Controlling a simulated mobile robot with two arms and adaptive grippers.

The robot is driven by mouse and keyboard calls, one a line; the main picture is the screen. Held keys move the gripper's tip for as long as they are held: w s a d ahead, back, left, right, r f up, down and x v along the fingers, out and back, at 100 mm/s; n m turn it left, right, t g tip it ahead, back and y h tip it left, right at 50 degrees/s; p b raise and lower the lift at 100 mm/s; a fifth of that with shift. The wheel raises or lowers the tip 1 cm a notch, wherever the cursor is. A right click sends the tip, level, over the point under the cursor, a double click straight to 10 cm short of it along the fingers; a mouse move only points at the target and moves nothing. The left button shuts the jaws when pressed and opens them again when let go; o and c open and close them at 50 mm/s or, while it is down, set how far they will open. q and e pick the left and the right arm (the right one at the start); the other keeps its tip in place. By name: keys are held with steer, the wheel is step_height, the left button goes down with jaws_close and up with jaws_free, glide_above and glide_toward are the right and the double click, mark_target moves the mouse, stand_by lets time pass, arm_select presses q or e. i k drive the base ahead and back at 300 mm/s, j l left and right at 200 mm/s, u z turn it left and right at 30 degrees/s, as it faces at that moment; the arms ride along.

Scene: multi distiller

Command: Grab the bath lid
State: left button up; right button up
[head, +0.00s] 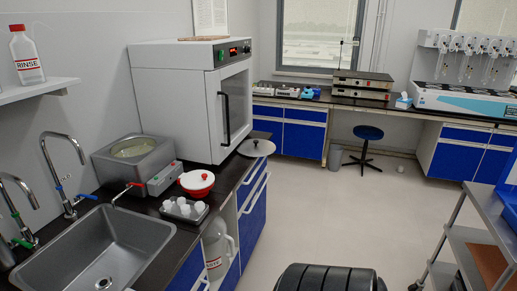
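The bath lid appears to be the flat grey disc (256,148) with a small knob on top. Neither of my grippers is in the head view.
A red bowl with a white top (197,182) and a tray of white cups (184,210) stand between bath and counter edge. The sink (95,250) is at front left.

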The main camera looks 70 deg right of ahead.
mark_target(254, 147)
steer(key=z, duration=2.2)
steer(key=i+l, duration=0.5)
steer(key=i, duration=0.15)
steer(key=i+l, duration=0.55)
steer(key=i, duration=0.15)
